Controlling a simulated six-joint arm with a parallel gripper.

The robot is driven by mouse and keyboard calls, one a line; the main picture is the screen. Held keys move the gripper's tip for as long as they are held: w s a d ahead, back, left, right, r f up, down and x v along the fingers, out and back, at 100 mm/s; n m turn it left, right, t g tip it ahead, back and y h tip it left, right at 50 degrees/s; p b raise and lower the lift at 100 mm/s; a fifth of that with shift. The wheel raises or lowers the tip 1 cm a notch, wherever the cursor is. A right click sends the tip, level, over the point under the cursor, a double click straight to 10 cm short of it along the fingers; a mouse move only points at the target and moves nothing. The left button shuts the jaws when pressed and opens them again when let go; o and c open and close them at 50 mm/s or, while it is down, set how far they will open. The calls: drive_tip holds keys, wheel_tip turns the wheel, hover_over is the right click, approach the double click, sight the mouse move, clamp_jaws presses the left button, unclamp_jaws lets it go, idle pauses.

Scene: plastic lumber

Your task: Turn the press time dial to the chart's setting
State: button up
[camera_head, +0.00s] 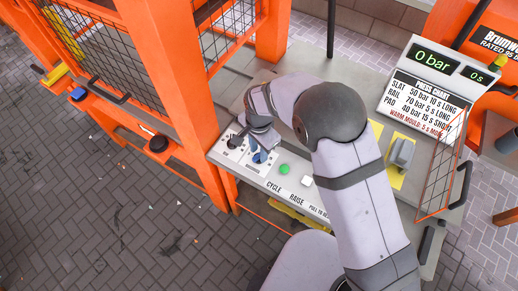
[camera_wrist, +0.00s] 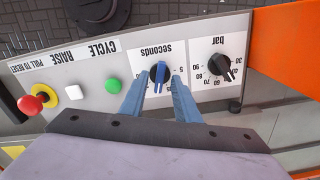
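The press time dial is a knob with a blue pointer (camera_wrist: 160,73) on a white plate marked "seconds", upside down in the wrist view. A pale mark shows at its lower end; I cannot read the exact setting. My gripper (camera_wrist: 158,84) is open, its two blue fingers apart with the dial visible between their tips. I cannot tell whether they touch it. In the head view my gripper (camera_head: 261,156) is over the panel and hides much of the dial. The press chart (camera_head: 424,103) lists slat 50 bar 10 s, rail 70 bar 5 s, pad 40 bar 15 s, and "warm mould: 5 s more".
The black bar dial (camera_wrist: 220,65) is right beside the seconds dial. A green cycle button (camera_wrist: 113,86), white raise button (camera_wrist: 73,92) and red pull-to-reset knob (camera_wrist: 31,104) line the panel. The display (camera_head: 436,58) reads 0 bar and 0 s. Orange press frame (camera_head: 175,65) stands left.

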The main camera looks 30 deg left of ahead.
drive_tip(key=shift+f, duration=0.4)
clamp_jaws()
